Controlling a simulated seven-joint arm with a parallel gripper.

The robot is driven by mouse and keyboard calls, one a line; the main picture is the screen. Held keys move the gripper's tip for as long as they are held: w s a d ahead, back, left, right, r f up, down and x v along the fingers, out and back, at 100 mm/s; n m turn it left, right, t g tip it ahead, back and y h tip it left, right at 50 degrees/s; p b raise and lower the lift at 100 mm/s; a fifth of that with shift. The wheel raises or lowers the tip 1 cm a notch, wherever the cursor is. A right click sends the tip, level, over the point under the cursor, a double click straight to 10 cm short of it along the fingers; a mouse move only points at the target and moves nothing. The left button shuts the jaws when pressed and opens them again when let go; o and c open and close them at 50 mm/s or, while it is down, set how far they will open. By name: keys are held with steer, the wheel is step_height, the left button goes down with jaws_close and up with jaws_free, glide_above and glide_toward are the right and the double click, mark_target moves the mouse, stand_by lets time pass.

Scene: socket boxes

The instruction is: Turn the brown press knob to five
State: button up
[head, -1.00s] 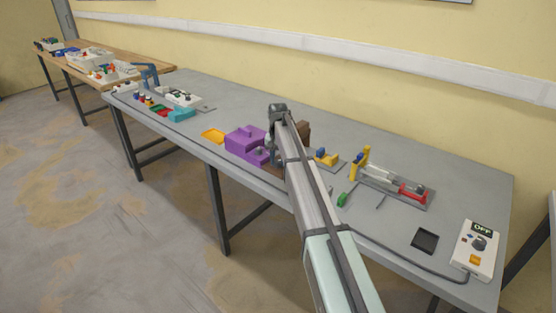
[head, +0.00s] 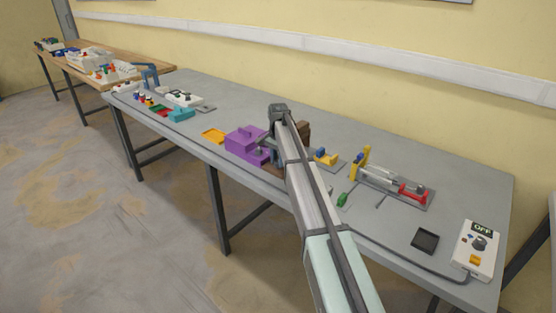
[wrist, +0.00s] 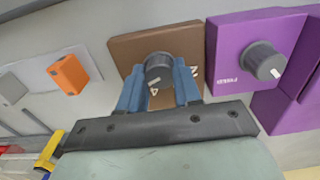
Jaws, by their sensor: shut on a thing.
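The brown press (wrist: 182,45) shows in the wrist view as a brown block with a dark grey round knob (wrist: 158,66) on its face. White figures, one of them a 4, show beside the knob, partly covered. A pale mark shows near the knob's lower edge; the number it points to is not clear. My gripper (wrist: 159,78) has its blue fingers on both sides of the knob, shut on it. In the head view the brown press (head: 304,130) is mostly hidden behind my arm.
A purple press (wrist: 232,38) with a similar grey knob stands close on the right in the wrist view. An orange block (wrist: 68,75) lies to the left. In the head view, a yellow and red fixture (head: 395,185) and an OFF box (head: 476,248) stand rightward.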

stand_by(0.4)
steer(key=o, duration=1.1)
steer(key=shift+c, duration=0.2)
step_height(320, 180, up, 14)
steer(key=shift+f, duration=0.15)
steer(key=s+a+f+n+t+y, duration=0.1)
steer(key=s+a+f+n+y, duration=0.15)
steer(key=s+f, duration=0.6)
steer(key=s+a+f+n+t+y, duration=0.1)
steer(key=s+a+f+t+y, duration=0.15)
steer(key=s+f, duration=0.6)
steer(key=s+d+f+n+g+h, duration=0.1)
steer(key=s+d+f+g, duration=0.15)
steer(key=s+f, duration=0.7)
steer(key=s+d+f+n+g+h, duration=0.25)
steer(key=s+f, duration=0.45)
steer(key=f, duration=0.5)
steer(key=s+d+f+g, duration=0.1)
steer(key=s+d+f, duration=0.1)
steer(key=s+f, duration=0.4)
steer(key=s+d+f+n+g+h, duration=0.1)
steer(key=s+f, duration=0.6)
steer(key=s, duration=1)
steer(key=s+d+f+n+g, duration=0.1)
steer(key=s+d+f+g, duration=0.2)
steer(key=s, duration=0.9)
step_height(320, 180, down, 4)
steer(key=shift+d+r, duration=0.1)
steer(key=shift+d, duration=1)
